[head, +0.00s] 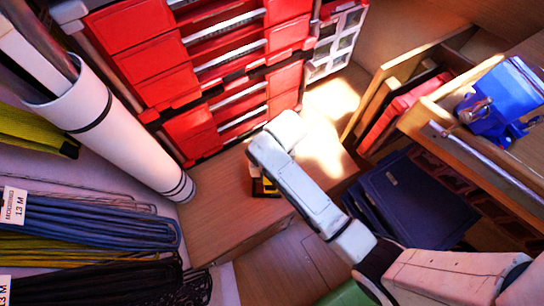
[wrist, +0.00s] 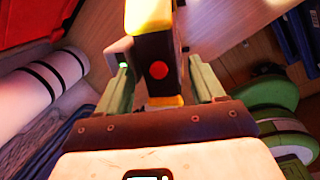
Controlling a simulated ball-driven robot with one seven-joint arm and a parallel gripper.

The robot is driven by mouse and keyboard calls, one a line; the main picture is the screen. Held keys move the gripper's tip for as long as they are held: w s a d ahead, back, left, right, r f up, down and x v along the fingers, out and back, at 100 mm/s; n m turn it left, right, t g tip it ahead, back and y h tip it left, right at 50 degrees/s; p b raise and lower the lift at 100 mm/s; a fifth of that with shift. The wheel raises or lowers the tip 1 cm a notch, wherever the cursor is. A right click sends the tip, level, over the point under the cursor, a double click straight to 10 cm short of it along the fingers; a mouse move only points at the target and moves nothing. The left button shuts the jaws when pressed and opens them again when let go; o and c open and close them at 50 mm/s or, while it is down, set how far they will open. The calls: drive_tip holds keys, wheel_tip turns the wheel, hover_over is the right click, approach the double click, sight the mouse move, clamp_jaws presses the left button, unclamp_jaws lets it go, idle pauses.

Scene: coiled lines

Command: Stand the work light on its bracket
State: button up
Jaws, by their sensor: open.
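The work light (wrist: 158,62), black with yellow ends and a red button, stands between the fingers of my gripper (wrist: 163,78) in the wrist view. The fingers are open, one on each side of it, and I cannot tell whether either touches it. In the head view a small black and yellow part of the light (head: 265,187) shows on the wooden surface, partly behind my arm, which also hides my gripper there. A small pale part with a green dot (wrist: 121,56) is left of the light. I cannot make out the bracket for certain.
Red drawer units (head: 200,70) stand behind the wooden top (head: 225,205). A white tube (head: 125,135) leans at left, above coiled lines (head: 90,225). An open wooden drawer (head: 460,140) with a blue vise-like tool (head: 500,100) is at right. Green rounded things (wrist: 285,130) lie at the wrist view's right.

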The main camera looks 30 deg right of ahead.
wheel_tip(320, 180, up, 12)
drive_tip(key=s, duration=0.2)
drive_tip(key=s+d+m, duration=0.5)
drive_tip(key=s+m, duration=0.4)
drive_tip(key=m, duration=0.6)
drive_tip(key=s+d+f+m+h, duration=0.1)
drive_tip(key=s+d+m, duration=0.4)
drive_tip(key=s+m, duration=0.4)
drive_tip(key=m, duration=0.6)
drive_tip(key=shift+g+p, duration=0.3)
drive_tip(key=shift+g, duration=0.1)
drive_tip(key=shift+d, duration=0.1)
